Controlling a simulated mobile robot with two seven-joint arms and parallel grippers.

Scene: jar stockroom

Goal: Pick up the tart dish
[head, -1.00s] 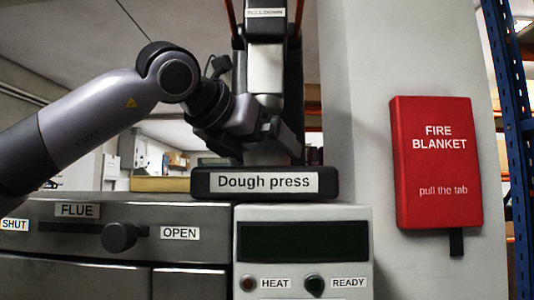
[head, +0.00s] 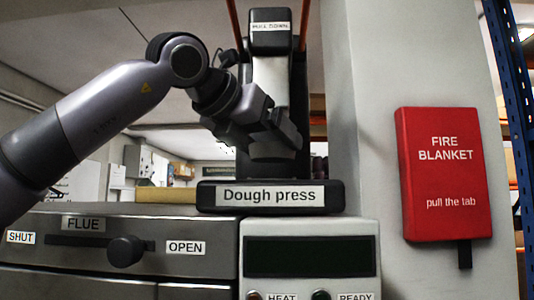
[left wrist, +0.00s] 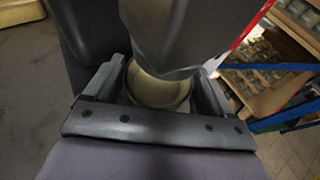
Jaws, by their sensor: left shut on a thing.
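My left gripper (head: 282,130) is in front of the dough press (head: 268,195), just above its labelled base. In the left wrist view, my left gripper (left wrist: 160,88) is shut on a round, shallow, beige dish (left wrist: 160,92), which appears to be the tart dish. The dish sits between the two fingers. A dark grey rounded part covers its far side in that view. In the head view I cannot make out the dish behind the gripper. My right gripper is not in view.
A pull-down handle (head: 270,27) tops the press. A metal unit with a flue knob (head: 126,250) stands at lower left, and a heat panel (head: 310,256) is below the press. A red fire blanket box (head: 443,172) hangs on the pillar to the right.

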